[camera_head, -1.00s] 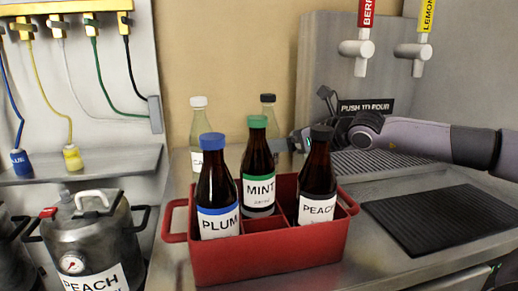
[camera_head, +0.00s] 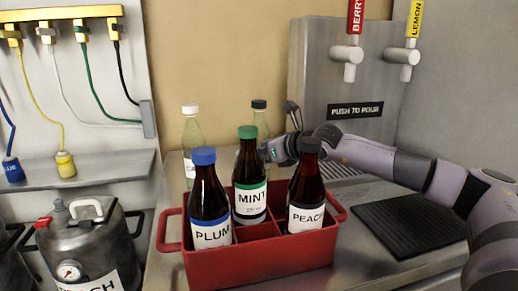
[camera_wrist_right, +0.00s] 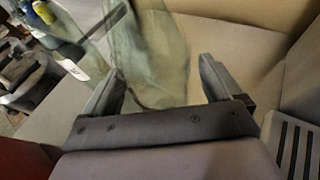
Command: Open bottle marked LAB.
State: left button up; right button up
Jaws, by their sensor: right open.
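No label reading LAB can be read in these frames. A clear bottle with a black cap (camera_head: 260,122) stands behind the red crate; its lower part is hidden by the MINT bottle and my gripper. Another clear bottle with a white cap (camera_head: 192,133) stands to its left, its label mostly hidden. My right gripper (camera_head: 268,152) is open at the black-capped bottle, partly hidden behind the PEACH bottle. In the right wrist view a clear glass bottle (camera_wrist_right: 150,55) lies between the open fingers (camera_wrist_right: 160,82); I cannot tell whether they touch it. My left gripper is not in view.
The red crate (camera_head: 262,262) holds dark bottles marked PLUM (camera_head: 209,205), MINT (camera_head: 249,180) and PEACH (camera_head: 306,195), close in front of my right gripper. Taps (camera_head: 347,60) hang at the back right. A black ridged mat (camera_head: 410,222) and a steel keg (camera_head: 88,245) flank the crate.

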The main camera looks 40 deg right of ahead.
jog(key=shift+w, duration=0.1)
jog(key=c, duration=1.2)
notch_tip(320, 180, up, 19)
jog(key=p, duration=0.4)
send_over(259, 101)
jog(key=shift+w, duration=0.1)
jog(key=shift+r, duration=0.55)
jog(key=o, duration=0.3)
jog(key=shift+d, duration=0.1)
jog(key=c, duration=0.6)
